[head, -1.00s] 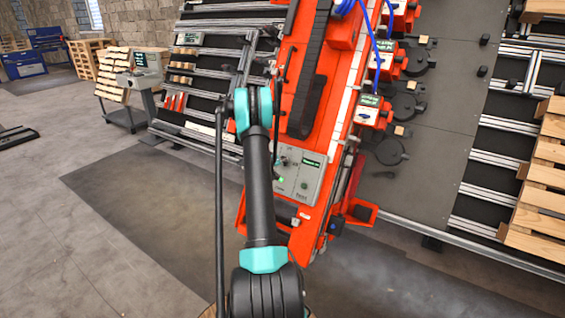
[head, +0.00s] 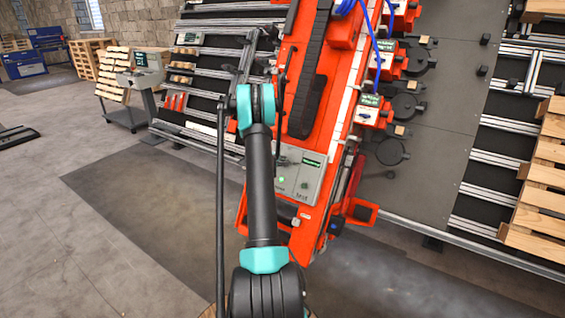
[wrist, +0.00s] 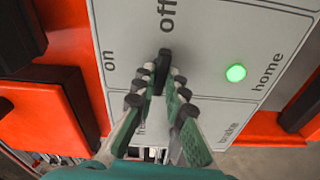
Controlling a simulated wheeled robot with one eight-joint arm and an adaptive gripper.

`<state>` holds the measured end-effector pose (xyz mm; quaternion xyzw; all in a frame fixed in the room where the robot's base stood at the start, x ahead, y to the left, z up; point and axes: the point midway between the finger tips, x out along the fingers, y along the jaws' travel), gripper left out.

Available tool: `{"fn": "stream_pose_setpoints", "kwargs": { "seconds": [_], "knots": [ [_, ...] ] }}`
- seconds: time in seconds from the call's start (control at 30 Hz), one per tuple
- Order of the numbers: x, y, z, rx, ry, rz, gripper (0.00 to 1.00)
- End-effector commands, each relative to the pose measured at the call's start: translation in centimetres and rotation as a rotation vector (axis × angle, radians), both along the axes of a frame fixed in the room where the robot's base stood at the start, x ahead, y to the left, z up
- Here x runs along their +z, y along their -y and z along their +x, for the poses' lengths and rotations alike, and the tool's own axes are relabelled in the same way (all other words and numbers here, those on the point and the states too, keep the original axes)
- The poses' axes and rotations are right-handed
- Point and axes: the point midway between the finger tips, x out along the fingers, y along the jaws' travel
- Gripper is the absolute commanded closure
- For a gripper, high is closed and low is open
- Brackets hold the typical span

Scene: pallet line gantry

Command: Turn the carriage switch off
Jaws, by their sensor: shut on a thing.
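The carriage switch (wrist: 164,56) is a small black lever on a pale grey panel. In the wrist view its upper end points toward the "off" label, and the "on" label is to its left. My gripper (wrist: 160,82) is shut on the switch, with its fingertips on either side of the lever and hiding its lower part. The control panel (head: 304,183) also shows in the head view, low on the orange carriage (head: 312,135). My arm partly covers the panel there, and my fingers cannot be made out.
A green lamp (wrist: 236,73) glows right of the switch, near the "home" label. Dark blocks and orange carriage parts flank the panel. Blue hoses (head: 374,40) run above the carriage. Wooden pallets (head: 545,190) stand at the right.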

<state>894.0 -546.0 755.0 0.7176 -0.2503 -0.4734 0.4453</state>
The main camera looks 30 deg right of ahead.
Motion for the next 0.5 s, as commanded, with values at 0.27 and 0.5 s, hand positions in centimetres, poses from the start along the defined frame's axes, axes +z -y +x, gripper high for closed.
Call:
{"fn": "stream_pose_setpoints", "kwargs": {
  "seconds": [0.27,0.5],
  "knots": [
    [-0.08,-0.11,-0.02,0.051,-0.09,-0.034,1.0],
    [-0.09,-0.13,-0.03,0.066,-0.115,-0.045,1.0]
  ]
}}
